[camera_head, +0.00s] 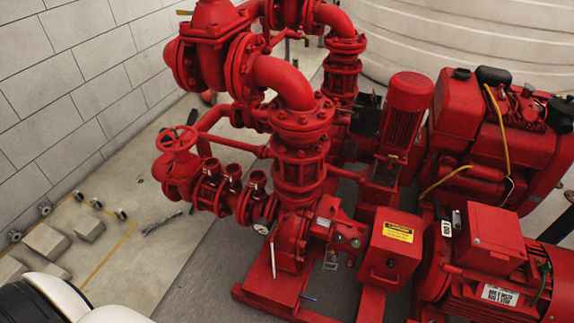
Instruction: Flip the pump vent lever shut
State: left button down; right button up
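The red pump (291,240) stands on a red base frame in the middle of the view. A thin, pale, near-upright bar (272,260) shows on the front of the pump casing, below a small round gauge (262,227). A small blue handle (308,297) sticks out low at the base. I cannot tell which of these is the vent lever, or whether it is open or shut. Neither of my grippers is in view. A white and black part of my own body shows at the lower left corner.
A red handwheel valve (176,140) and pipework rise on the left of the pump. A red box with a yellow label (393,247) and a red motor (495,265) stand on the right. Grey blocks (45,239) lie by the wall.

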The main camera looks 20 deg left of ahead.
aim_at(275, 225)
jog(key=u, duration=0.95)
